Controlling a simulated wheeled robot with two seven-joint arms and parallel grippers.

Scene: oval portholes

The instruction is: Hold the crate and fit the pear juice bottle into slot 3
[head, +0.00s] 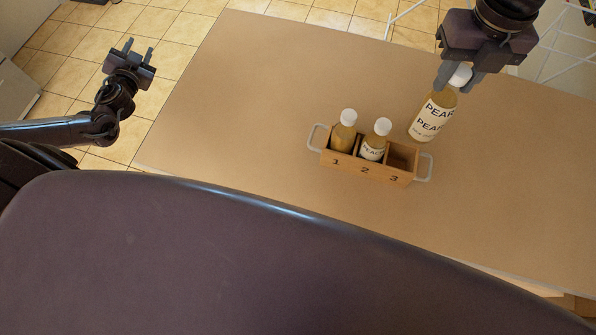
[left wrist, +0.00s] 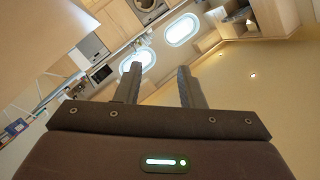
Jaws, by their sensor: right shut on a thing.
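The wooden crate (head: 366,170) stands on the table, with slots numbered 1, 2 and 3 and a grey handle at each end. Slot 1 holds a bottle (head: 343,133) with a white cap. Slot 2 holds a bottle labelled PEACH (head: 374,142). Slot 3 (head: 402,158) is empty. My right gripper (head: 459,80) is shut on the pear juice bottle (head: 432,116) near its white cap. The bottle is slightly tilted, behind and right of slot 3. My left gripper (head: 131,52) is open and empty, left of the table and away from the crate; its fingers also show in the left wrist view (left wrist: 160,85).
The tan table (head: 250,110) is clear around the crate, with its left edge beside a tiled floor (head: 60,75). White rails (head: 560,60) stand beyond the table at the upper right. The left wrist view shows oval portholes (left wrist: 182,30) and cabinets.

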